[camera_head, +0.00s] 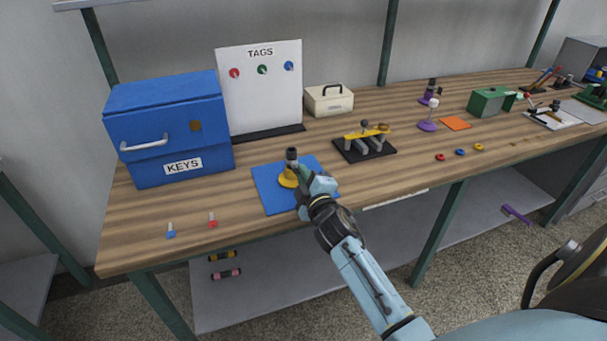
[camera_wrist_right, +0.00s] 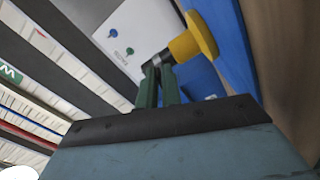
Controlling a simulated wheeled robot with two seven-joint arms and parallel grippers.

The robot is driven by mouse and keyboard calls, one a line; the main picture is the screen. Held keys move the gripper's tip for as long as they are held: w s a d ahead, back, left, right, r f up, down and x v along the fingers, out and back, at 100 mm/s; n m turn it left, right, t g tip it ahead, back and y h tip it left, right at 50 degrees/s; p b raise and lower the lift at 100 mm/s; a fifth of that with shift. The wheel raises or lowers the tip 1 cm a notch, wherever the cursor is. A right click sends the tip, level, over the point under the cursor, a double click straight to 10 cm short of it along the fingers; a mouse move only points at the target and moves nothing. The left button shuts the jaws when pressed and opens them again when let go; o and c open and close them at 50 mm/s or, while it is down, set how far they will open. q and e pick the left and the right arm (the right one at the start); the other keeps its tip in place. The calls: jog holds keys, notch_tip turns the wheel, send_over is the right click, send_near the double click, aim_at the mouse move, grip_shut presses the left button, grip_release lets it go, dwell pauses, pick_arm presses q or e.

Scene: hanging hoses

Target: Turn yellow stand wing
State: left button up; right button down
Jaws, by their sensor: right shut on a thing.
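The yellow stand (camera_head: 287,181) stands upright on a blue mat (camera_head: 274,203), with a round yellow base and a dark top (camera_head: 291,154). My right gripper (camera_head: 300,171) reaches it from the front right at the height of its post. In the right wrist view the yellow base (camera_wrist_right: 194,37) is at the upper right. There the green fingers of my right gripper (camera_wrist_right: 156,73) are close together on a small dark grey part, the stand's wing (camera_wrist_right: 157,60), mostly hidden between the fingertips. My left gripper is not in view.
A blue KEYS box (camera_head: 175,135) and a white TAGS board (camera_head: 262,85) stand behind, to the left. A black fixture with a yellow lever (camera_head: 366,148) is to the right. Small blue (camera_head: 171,230) and red (camera_head: 212,219) pieces lie near the front edge.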

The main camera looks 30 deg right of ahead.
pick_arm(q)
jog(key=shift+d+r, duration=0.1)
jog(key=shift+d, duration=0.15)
pick_arm(e)
jog(key=shift+m, duration=0.6)
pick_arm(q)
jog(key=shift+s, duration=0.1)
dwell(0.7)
pick_arm(e)
jog(key=c, duration=1.6)
grip_release()
jog(key=shift+c, duration=0.2)
jog(key=shift+s, duration=0.15)
